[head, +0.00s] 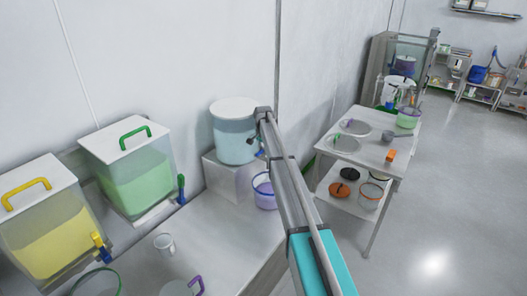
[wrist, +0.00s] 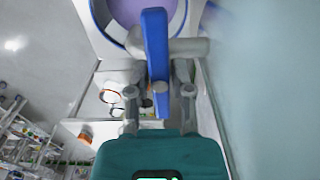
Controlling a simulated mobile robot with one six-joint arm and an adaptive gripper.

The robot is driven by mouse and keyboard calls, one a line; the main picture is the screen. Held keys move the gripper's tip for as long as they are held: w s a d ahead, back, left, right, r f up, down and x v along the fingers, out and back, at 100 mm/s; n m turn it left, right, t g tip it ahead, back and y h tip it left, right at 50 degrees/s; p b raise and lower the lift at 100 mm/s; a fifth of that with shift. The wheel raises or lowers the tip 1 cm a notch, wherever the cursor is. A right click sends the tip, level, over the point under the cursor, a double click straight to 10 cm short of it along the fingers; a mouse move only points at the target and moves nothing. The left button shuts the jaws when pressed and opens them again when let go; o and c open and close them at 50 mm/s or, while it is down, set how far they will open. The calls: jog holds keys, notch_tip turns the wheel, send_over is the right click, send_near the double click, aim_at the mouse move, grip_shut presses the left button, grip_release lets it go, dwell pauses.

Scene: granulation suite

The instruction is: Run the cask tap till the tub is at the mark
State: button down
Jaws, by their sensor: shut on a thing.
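The cask (head: 234,146) is a round clear vessel with a white lid and pale blue liquid, standing on a white block. Its blue tap handle (wrist: 155,45) is between my gripper's fingers (wrist: 158,90) in the wrist view, and my gripper is shut on it. In the head view my arm hides most of the tap. The tub (head: 264,192), with a blue rim, stands below the tap beside the block, partly behind my arm. The wrist view shows purple contents in the tub (wrist: 138,10). I cannot make out a mark or a stream.
Left on the bench are a green-handled tank (head: 135,180), a yellow-handled tank (head: 40,225), a white cup (head: 164,244) and a purple-handled jug (head: 180,288). A trolley (head: 345,196) with several items stands right. The floor beyond is clear.

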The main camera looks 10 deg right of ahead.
aim_at(263, 149)
jog(key=c, duration=0.5)
grip_release()
jog(key=shift+n, duration=0.4)
jog(key=n, duration=0.3)
jog(key=shift+n, duration=0.3)
jog(key=n, duration=0.3)
jog(key=shift+r+n, duration=0.15)
jog(key=shift+n, duration=0.15)
notch_tip(263, 149, up, 14)
jog(key=p, duration=1.4)
jog(key=s+f+b, duration=0.6)
jog(key=s, duration=0.4)
jog(key=s+a+f+m+b, duration=0.1)
jog(key=s+f+b, duration=0.6)
jog(key=s, duration=0.3)
jog(key=s+a+f+m+b, duration=0.1)
jog(key=s+f+b, duration=0.6)
jog(key=s, duration=0.3)
jog(key=shift+f, duration=0.1)
